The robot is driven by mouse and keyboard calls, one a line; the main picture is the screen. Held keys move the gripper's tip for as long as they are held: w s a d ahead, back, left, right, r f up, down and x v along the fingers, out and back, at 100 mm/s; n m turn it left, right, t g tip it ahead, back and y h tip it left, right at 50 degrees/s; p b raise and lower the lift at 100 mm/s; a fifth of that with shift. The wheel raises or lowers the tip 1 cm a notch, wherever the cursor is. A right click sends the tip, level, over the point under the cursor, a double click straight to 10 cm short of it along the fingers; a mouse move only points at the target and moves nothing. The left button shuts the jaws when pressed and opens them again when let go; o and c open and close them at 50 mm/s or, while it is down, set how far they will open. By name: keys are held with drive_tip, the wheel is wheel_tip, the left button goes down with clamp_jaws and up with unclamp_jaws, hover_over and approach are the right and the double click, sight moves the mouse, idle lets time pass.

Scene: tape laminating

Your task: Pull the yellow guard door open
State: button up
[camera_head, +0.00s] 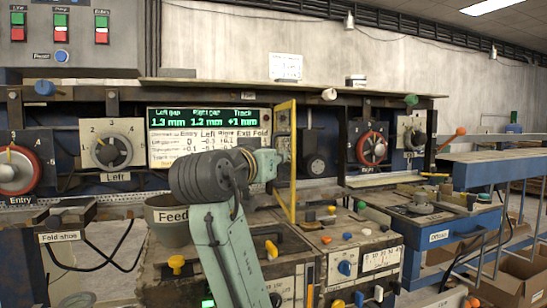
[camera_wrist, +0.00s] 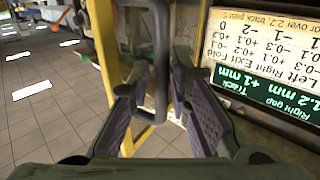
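The yellow guard door (camera_head: 293,160) is a narrow upright frame seen at a steep angle, right of the display in the head view. Its yellow frame (camera_wrist: 107,50) also runs along the left finger in the wrist view. A dark grey loop handle (camera_wrist: 161,60) stands between my fingers, in front of the yellow frame. My gripper (camera_wrist: 156,82) is open, one purple-padded finger on each side of the handle, with gaps visible. In the head view my gripper (camera_head: 277,163) is at the door's left side, its fingertips partly hidden.
The green display panel (camera_head: 208,135) is left of the door and shows close by on the right in the wrist view (camera_wrist: 265,95). Knobs and levers cover the control box (camera_head: 350,245) below the door. A grey Feed cup (camera_head: 172,218) stands left of my arm.

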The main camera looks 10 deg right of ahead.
drive_tip(key=v, duration=1.2)
